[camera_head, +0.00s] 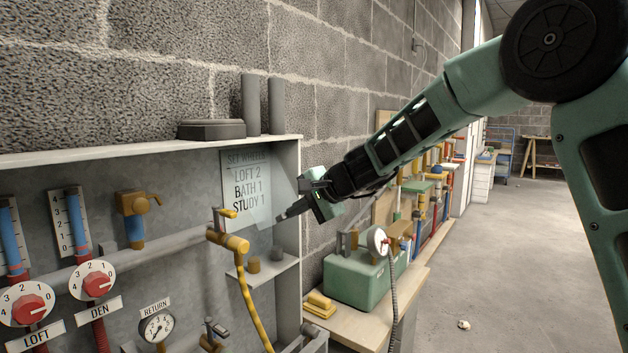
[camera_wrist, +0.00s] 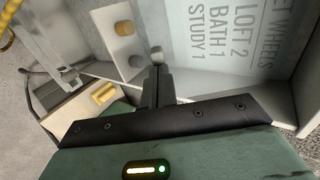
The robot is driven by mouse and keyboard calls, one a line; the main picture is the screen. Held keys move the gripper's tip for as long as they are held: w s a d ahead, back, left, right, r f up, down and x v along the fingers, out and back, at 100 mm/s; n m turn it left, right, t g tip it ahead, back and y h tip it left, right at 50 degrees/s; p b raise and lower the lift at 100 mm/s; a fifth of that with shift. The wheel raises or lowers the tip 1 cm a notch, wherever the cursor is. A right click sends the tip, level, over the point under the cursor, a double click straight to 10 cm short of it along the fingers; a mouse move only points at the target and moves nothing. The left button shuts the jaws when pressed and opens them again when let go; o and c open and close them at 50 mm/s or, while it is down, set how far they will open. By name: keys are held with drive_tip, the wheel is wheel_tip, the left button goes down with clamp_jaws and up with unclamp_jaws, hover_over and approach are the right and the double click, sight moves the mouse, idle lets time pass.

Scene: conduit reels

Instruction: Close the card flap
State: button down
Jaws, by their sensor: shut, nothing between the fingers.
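The card (camera_head: 244,192), lettered SET WHEELS, LOFT 2, BATH 1, STUDY 1, is on the grey back wall of an open cabinet. A pale, see-through panel, seemingly the card flap (camera_head: 283,196), shows at the card's right side; I cannot tell its exact angle. My gripper (camera_head: 281,217) is shut and empty, reaching in from the right near the card's lower right corner. I cannot tell whether it touches the flap. In the wrist view, the shut fingers (camera_wrist: 157,56) are beside the card (camera_wrist: 225,38), and the flap's outline is unclear.
A small shelf (camera_head: 262,272) with two short pegs is below the card. A brass valve (camera_head: 228,240) with a yellow hose is to the left. The cabinet's right side wall (camera_head: 288,200) is close to my gripper. A green box (camera_head: 362,277) stands on the bench at right.

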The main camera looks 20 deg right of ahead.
drive_tip(key=w+a+f+t+y+b, duration=0.2)
drive_tip(key=w+a+f+b, duration=0.4)
drive_tip(key=b, duration=1.4)
drive_tip(key=shift+w+f+t+b, duration=0.4)
drive_tip(key=shift+w+t, duration=0.2)
drive_tip(key=shift+w, duration=0.6)
